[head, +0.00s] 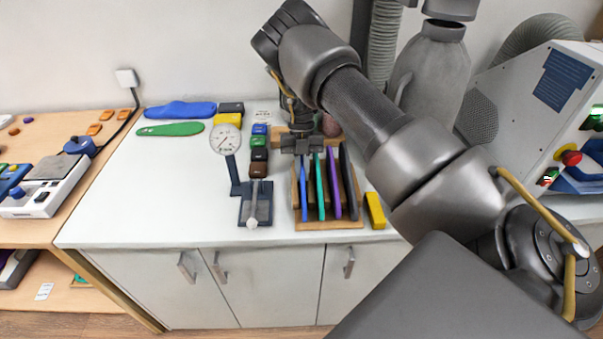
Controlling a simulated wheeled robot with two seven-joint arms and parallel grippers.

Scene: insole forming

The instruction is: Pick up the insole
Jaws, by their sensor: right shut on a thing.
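A wooden rack (330,224) on the white worktop holds several thin insoles standing on edge: a blue insole (304,190), a teal insole (320,190), a purple insole (334,188) and a black insole (349,185). My right gripper (302,148) points down at the rack's back left, shut on the upper back end of what looks like the blue insole. The fingertips are small and dark, so the exact contact is hard to see. The blue insole still stands in the rack. My left gripper is not in view.
Flat blue (180,110) and green (170,129) insoles lie at the back left. A dial gauge (226,140) on a stand and several coloured blocks (259,155) stand left of the rack. A yellow block (375,211) sits right of it. The worktop's front left is clear.

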